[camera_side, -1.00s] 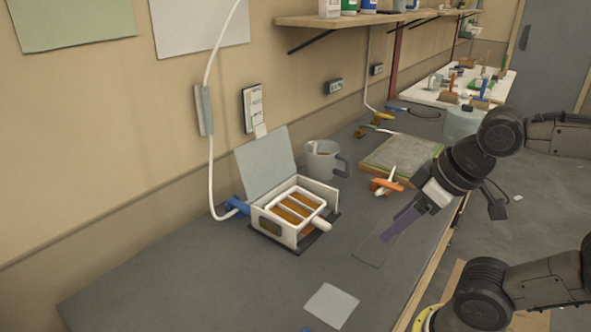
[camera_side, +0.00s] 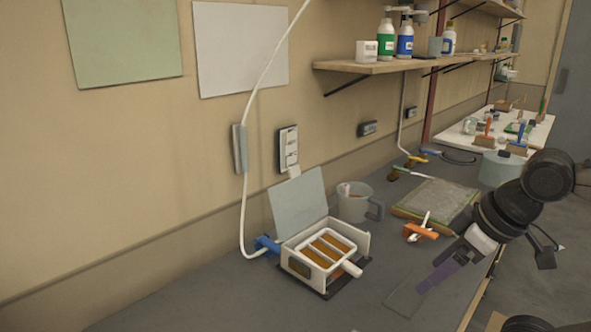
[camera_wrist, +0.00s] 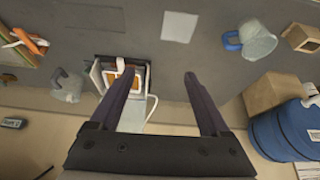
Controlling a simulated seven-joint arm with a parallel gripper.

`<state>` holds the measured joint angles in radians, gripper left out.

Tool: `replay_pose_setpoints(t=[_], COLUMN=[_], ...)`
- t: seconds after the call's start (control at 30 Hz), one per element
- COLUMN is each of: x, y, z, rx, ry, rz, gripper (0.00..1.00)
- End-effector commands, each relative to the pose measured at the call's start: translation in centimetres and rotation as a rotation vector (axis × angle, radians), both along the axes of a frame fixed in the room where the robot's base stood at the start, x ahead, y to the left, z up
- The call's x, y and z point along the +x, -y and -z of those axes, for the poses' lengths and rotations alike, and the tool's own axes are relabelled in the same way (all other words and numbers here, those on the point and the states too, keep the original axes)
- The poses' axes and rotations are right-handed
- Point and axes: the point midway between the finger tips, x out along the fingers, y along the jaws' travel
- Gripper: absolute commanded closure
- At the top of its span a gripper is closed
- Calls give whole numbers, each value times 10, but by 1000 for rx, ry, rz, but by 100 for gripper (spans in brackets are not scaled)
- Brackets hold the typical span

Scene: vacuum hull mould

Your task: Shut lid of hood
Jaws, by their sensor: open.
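The hood is a small white open-topped box (camera_side: 293,266) on the bench. Its pale grey lid (camera_side: 299,208) stands up at the back, leaning toward the wall. A white frame with orange-brown panels (camera_side: 327,247) sits in the box, its white handle out at the front right. My gripper (camera_side: 424,289) has purple fingers and is to the right of the box, apart from it. In the wrist view my gripper (camera_wrist: 158,77) is open, with nothing between its fingers. There the box (camera_wrist: 147,76) and lid (camera_wrist: 131,116) are partly hidden by the left finger.
A blue clamp-like piece (camera_side: 267,245) with a white cable is left of the box. A mug (camera_side: 355,203) stands behind it. A green-edged slab (camera_side: 436,203) and an orange-handled tool (camera_side: 420,232) lie to the right. The bench front left is clear.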

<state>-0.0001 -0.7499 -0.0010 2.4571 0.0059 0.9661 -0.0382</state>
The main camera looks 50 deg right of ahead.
Motion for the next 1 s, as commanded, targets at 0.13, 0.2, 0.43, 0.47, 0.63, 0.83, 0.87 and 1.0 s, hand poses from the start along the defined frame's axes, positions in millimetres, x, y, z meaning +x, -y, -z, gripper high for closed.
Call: replay_pose_setpoints(t=[0.13,0.2,0.43,0.47,0.63,0.83,0.87,1.0], x=[24,41,110,120,181,253,263,312], y=[-2,-1,6,8,21,45,49,72], z=[-58,-87,-170,-179,-217,-233,-233,-222], rx=[-6,-9,-16,-17,-21,-21,-21,-18], ry=[46,55,62,61,56,41,38,20], rz=[-30,-40,-58,-58,-60,-52,-49,-30], gripper=[20,20,20,20,20,20,20,20])
